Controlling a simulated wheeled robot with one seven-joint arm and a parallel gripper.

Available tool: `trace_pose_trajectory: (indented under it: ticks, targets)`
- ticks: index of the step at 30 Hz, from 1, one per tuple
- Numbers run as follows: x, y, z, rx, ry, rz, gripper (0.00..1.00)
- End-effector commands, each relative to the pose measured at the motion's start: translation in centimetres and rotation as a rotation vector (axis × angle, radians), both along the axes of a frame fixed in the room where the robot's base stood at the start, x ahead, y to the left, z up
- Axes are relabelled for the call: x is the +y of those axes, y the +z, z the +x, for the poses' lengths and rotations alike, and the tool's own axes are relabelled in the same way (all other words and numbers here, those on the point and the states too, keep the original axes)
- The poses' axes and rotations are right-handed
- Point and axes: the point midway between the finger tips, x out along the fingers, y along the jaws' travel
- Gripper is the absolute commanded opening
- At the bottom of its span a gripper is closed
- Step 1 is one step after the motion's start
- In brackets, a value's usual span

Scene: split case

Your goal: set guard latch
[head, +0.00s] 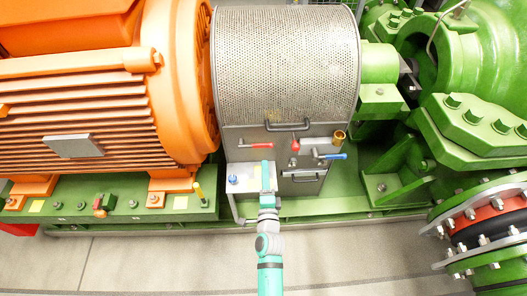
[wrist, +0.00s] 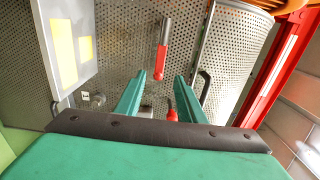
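Which is the guard latch I cannot tell. My gripper (head: 266,168) is in front of the panel, below the left lever. In the wrist view its two green fingers (wrist: 160,76) are apart with nothing held. A red lever handle (wrist: 162,62) appears between and beyond the fingertips. Another red grip (wrist: 170,115) shows lower, partly hidden.
A blue-handled lever (head: 332,156), a brass cylinder (head: 339,137) and a dark pull handle (head: 288,126) crowd the panel. A small box with a blue knob (head: 233,180) is left of my gripper. An orange motor (head: 90,100) and green pump (head: 480,60) flank the guard.

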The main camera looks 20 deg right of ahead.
Motion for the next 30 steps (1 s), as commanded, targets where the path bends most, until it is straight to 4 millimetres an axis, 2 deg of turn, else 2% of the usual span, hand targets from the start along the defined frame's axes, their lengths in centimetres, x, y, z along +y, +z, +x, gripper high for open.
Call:
trace_pose_trajectory:
  ticks: [9, 15, 21, 30]
  targets:
    - [-1.6, 0.1, 5.1, -0.001, -0.001, -0.003, 0.36]
    - [-2.3, 0.1, 7.7, 0.0, -0.001, -0.004, 0.36]
    - [-2.6, 0.0, 8.9, 0.001, 0.0, -0.005, 0.36]
    - [-2.6, 0.0, 9.1, 0.001, 0.001, -0.004, 0.36]
